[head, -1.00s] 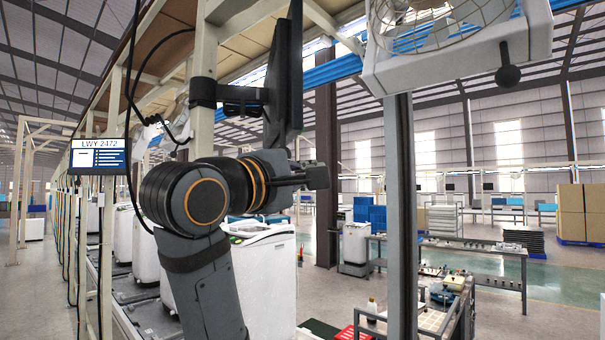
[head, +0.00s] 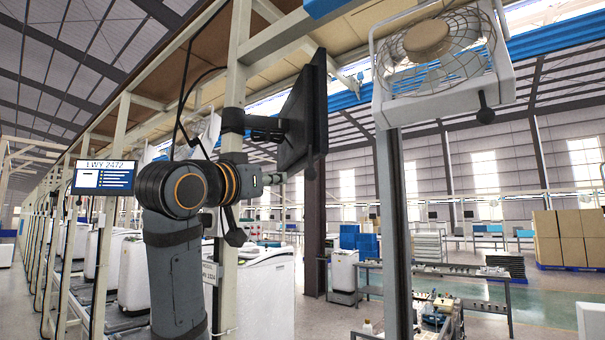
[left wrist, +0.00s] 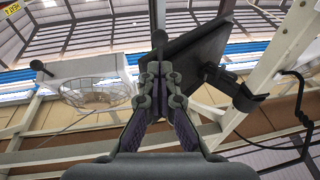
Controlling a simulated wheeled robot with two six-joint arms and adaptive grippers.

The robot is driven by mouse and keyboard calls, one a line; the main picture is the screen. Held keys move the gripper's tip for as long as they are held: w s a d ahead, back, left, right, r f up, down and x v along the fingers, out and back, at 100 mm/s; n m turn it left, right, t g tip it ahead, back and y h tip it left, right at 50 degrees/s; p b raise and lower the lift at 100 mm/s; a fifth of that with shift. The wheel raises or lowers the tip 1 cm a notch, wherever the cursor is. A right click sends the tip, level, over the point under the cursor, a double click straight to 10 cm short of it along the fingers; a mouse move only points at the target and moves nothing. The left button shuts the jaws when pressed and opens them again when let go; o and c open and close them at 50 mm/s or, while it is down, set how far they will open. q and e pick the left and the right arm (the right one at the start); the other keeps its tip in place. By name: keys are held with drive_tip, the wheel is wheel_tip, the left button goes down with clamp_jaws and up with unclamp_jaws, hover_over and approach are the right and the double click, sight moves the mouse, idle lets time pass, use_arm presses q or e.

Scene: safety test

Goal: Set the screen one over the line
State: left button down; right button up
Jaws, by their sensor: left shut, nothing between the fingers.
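The screen (head: 303,108) is a dark flat panel on a black bracket (head: 250,122), fixed to a pale post and seen obliquely, tilted. My left gripper (head: 281,178) is shut and empty, just below the screen's lower edge and apart from it as far as I can tell. In the left wrist view the fingers (left wrist: 163,75) are together, with the dark panel (left wrist: 196,48) behind and to the right of them, and its bracket (left wrist: 232,88) further right. The screen's front face is not clearly visible. My right gripper is not in view.
A caged fan (head: 437,50) hangs on a grey post right of the screen. A blue LWY 2472 display (head: 105,178) is at the left. Black cables hang beside the pale post (head: 236,75). White machines (head: 266,290) stand below; workbenches lie further right.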

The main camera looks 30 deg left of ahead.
use_arm(q)
drive_tip(key=p, duration=0.3)
approach(308, 176)
drive_tip(key=w+r, duration=0.1)
drive_tip(key=w, duration=0.1)
drive_tip(key=p+x, duration=0.1)
drive_tip(key=x, duration=0.3)
drive_tip(key=shift+f+p, duration=0.15)
drive_tip(key=shift+p, duration=0.2)
drive_tip(key=shift+w+a, duration=0.15)
drive_tip(key=shift+w, duration=0.3)
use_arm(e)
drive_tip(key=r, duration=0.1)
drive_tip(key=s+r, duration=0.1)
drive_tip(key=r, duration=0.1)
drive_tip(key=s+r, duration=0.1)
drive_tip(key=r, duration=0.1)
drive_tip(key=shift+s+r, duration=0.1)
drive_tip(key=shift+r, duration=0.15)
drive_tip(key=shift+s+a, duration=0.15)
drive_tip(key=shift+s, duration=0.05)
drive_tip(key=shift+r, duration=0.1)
